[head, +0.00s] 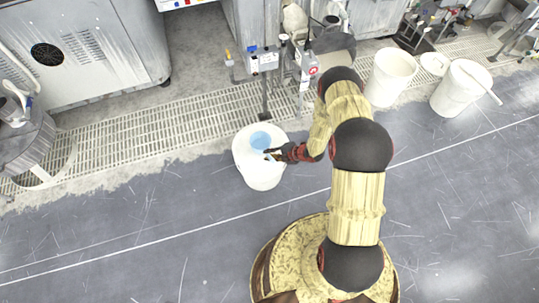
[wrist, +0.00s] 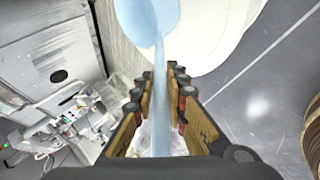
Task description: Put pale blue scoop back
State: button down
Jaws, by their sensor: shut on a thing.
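The pale blue scoop (wrist: 146,14) has its handle running down between the two fingers of my gripper (wrist: 160,85), which is shut on it. In the head view the scoop's round bowl (head: 260,140) shows over the white bucket (head: 262,178), and my gripper (head: 272,154) is at the bucket's right side, near its rim. In the wrist view part of the white bucket (wrist: 215,35) lies beyond the scoop. I cannot tell whether the scoop touches the bucket or is held just above it.
Two more white buckets (head: 390,76) (head: 458,90) stand at the upper right, one with a stick across it. A floor grating (head: 140,128) runs along grey machines (head: 85,40). A post with signs (head: 305,70) stands behind the bucket. The grey floor in front is clear.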

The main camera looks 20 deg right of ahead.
jog(key=shift+f, duration=0.15)
jog(key=c, duration=1.8)
grip_release()
jog(key=shift+o, duration=0.2)
